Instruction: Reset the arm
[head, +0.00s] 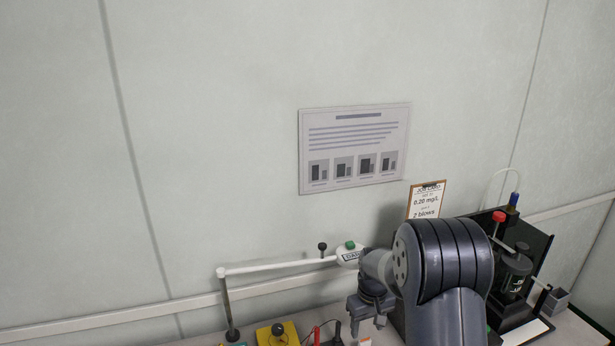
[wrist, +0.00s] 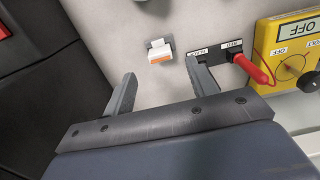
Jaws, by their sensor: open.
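My arm rises at the lower right of the head view, and my gripper (head: 368,326) hangs at its left side above the bench. In the wrist view my gripper (wrist: 158,80) shows two grey fingers spread apart with nothing between them. Beyond the fingertips, a small white and orange item (wrist: 160,51) lies on the bench, apart from the gripper. The right finger overlaps part of a dark block with labelled sockets (wrist: 222,53) in the wrist view.
A yellow meter (wrist: 290,50) reading OFF has a red plug (wrist: 252,70) beside it. A white jointed lamp-like arm (head: 280,265) stands behind. A black stand (head: 520,270) is at right, near a clipboard card (head: 426,200).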

